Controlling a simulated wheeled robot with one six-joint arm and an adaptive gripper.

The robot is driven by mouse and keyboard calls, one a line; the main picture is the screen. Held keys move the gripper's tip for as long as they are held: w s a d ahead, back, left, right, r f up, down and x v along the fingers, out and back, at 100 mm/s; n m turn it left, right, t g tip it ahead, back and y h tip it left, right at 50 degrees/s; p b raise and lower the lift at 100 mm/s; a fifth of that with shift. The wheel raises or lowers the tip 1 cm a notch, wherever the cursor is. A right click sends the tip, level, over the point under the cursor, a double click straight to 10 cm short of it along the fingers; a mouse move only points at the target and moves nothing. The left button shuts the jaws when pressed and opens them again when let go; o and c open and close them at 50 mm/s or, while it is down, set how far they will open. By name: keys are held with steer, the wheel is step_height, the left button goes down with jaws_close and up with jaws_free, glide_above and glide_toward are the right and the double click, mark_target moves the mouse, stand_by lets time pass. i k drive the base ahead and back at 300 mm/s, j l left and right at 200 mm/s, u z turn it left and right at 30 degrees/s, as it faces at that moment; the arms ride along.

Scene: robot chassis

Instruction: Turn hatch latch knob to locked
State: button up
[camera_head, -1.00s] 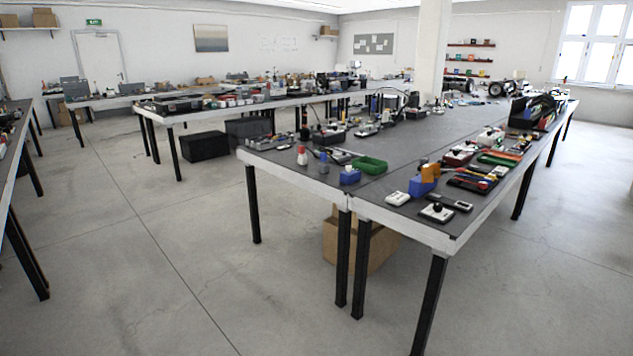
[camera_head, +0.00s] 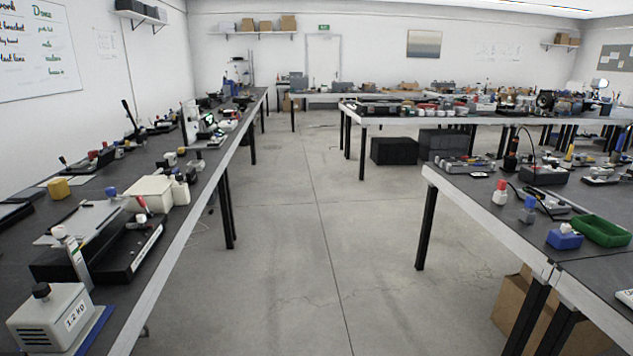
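I cannot pick out a hatch latch knob for sure in this view. A white box marked 1.2 KG with a dark knob on top (camera_head: 52,318) stands at the near end of the left bench; I cannot tell whether it has to do with a hatch. Other small devices with levers and knobs stand along the benches, too small to read. My gripper and arm are not in view.
A long left bench (camera_head: 205,190) runs away from me, crowded with devices. A right bench (camera_head: 480,200) holds a green tray (camera_head: 601,230) and a blue block (camera_head: 565,237). A cardboard box (camera_head: 512,305) is under it. Open concrete floor (camera_head: 320,250) lies between the benches.

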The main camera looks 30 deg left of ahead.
mark_target(179, 177)
steer(key=i+j+u, duration=0.25)
steer(key=u, duration=0.2)
steer(key=i+j+u, duration=0.1)
steer(key=i+u, duration=0.8)
steer(key=i+l+u, duration=0.1)
steer(key=i+u, duration=0.15)
steer(key=u, duration=0.25)
steer(key=i+u, duration=0.35)
steer(key=i, duration=0.6)
